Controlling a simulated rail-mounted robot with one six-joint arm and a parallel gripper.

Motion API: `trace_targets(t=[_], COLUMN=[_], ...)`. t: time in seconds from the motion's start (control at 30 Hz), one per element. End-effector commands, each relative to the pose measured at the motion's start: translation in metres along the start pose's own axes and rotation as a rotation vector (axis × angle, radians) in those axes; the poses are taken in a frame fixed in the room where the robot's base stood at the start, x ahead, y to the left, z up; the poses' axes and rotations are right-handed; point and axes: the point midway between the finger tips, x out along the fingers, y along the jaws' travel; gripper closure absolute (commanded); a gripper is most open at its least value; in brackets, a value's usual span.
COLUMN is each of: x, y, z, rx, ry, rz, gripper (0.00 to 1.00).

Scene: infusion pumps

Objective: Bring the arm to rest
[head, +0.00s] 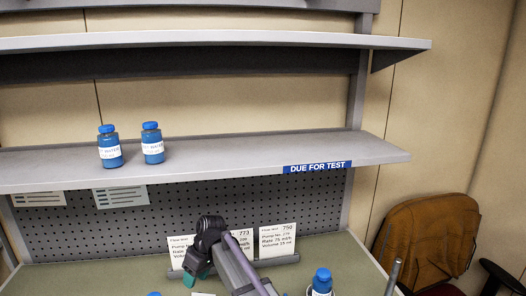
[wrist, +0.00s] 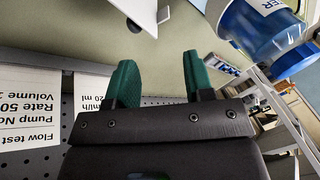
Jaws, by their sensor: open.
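The arm reaches up from the bottom edge of the head view, in front of the flow test cards. A blue-capped bottle (head: 321,282) stands to the right of the arm, cut by the frame. A blue bottle (wrist: 262,35) also shows at the upper right of the wrist view, apart from the fingers.
Two blue water bottles (head: 110,148) (head: 152,144) stand on the shelf (head: 230,155), which bears a "DUE FOR TEST" label (head: 318,167). Flow test cards (head: 277,240) stand at the back of the green bench (head: 90,275). A brown chair (head: 428,235) is at right. The shelf's right part is clear.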

Motion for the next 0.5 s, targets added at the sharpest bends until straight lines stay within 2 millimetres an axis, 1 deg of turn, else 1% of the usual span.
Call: trace_targets(t=[0.03, 0.07, 0.1, 0.17, 0.2, 0.27, 0.3, 0.4, 0.5], x=[-0.004, -0.008, -0.013, -0.022, -0.028, -0.036, -0.04, -0.049, -0.054], y=[0.011, 0.018, 0.029, 0.043, 0.051, 0.059, 0.062, 0.06, 0.055], z=[0.033, 0.051, 0.08, 0.13, 0.168, 0.227, 0.263, 0.338, 0.383], rx=[0.062, 0.106, 0.173, 0.293, 0.384, 0.531, 0.624, 0.828, 0.961], ry=[-0.002, -0.005, -0.008, -0.013, -0.017, -0.022, -0.025, -0.031, -0.035], rz=[0.024, 0.041, 0.067, 0.111, 0.145, 0.199, 0.233, 0.305, 0.352], gripper=[0.52, 0.52, 0.52, 0.52, 0.52, 0.52, 0.52, 0.52, 0.52])
